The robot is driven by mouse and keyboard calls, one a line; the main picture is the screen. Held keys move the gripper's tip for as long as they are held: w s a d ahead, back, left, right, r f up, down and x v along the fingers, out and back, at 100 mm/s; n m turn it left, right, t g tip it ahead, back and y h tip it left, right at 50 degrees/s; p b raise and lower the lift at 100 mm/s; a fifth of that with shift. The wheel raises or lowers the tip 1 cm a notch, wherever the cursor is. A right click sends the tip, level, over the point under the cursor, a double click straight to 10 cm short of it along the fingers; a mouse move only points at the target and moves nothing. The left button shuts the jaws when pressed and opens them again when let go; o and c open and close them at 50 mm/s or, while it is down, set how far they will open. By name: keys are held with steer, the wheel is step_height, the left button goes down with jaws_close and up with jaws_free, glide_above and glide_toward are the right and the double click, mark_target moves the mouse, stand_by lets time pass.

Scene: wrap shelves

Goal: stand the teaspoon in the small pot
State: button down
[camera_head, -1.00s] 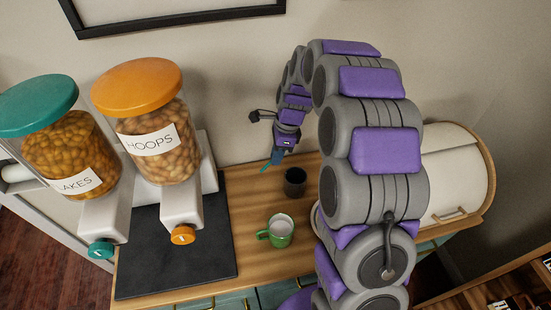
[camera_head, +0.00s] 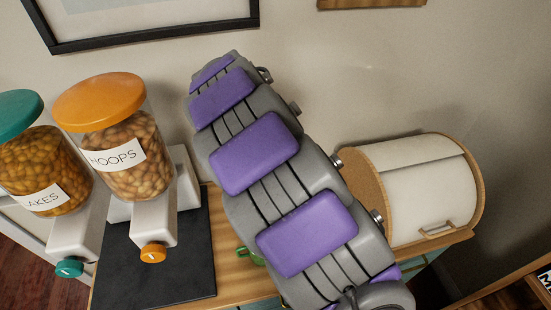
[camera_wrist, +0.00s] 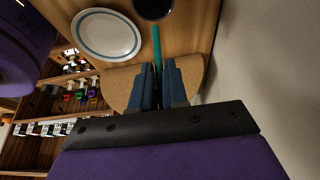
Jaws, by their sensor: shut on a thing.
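In the wrist view my gripper (camera_wrist: 159,68) has blue fingers closed on a thin teal teaspoon (camera_wrist: 157,42). The teaspoon extends from between the fingertips toward a dark round pot (camera_wrist: 153,10) at the top edge, which is partly cut off. I cannot tell whether the spoon's far end is over, beside or in the pot. In the head view my own arm hides the gripper, the teaspoon and the pot.
A white plate with a blue rim (camera_wrist: 107,35) lies beside the pot. Cereal dispensers (camera_head: 110,160) stand left on a dark mat (camera_head: 170,270); a bread bin (camera_head: 425,190) stands right. The wall (camera_wrist: 265,70) is close.

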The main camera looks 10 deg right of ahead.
steer(key=shift+d+r, duration=0.15)
steer(key=shift+s+a+f+h, duration=0.1)
steer(key=shift+a+f+h, duration=0.25)
steer(key=shift+f, duration=0.15)
steer(key=shift+d+f+b, duration=0.2)
steer(key=shift+f+b, duration=0.2)
steer(key=shift+f, duration=0.7)
steer(key=shift+f+b, duration=0.3)
steer(key=shift+f, duration=1.3)
step_height(320, 180, down, 6)
steer(key=b, duration=0.3)
steer(key=shift+f, duration=0.1)
steer(key=c, duration=1.1)
jaws_free()
steer(key=shift+a, duration=0.1)
